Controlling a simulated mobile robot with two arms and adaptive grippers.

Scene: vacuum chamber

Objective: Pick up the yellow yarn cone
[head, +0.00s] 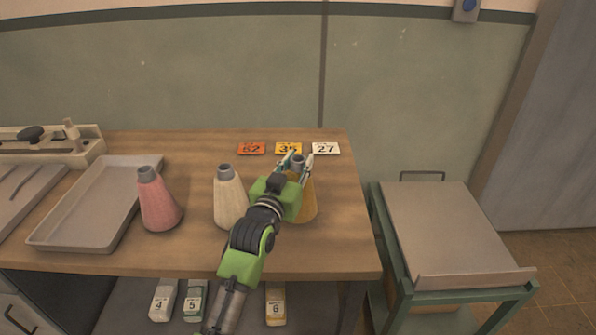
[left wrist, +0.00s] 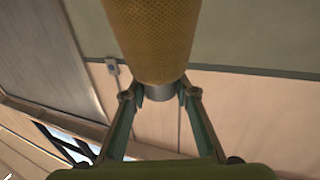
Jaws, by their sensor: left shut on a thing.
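The yellow yarn cone (head: 309,204) stands at the right part of the wooden table in the head view, partly hidden behind my left gripper. My left gripper (head: 300,163) reaches over it from the front, its fingers at the cone's grey top. In the left wrist view the yellow cone (left wrist: 152,38) fills the top middle, and the gripper's two fingers (left wrist: 158,95) are shut on either side of its grey tip. Whether the cone's base touches the table cannot be told. My right gripper is not in view.
A cream cone (head: 228,200) stands close left of the yellow one, and a pink cone (head: 158,204) farther left. Number cards (head: 251,148) lie behind. A grey tray (head: 92,205) is at left. A green cart (head: 447,235) stands right of the table.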

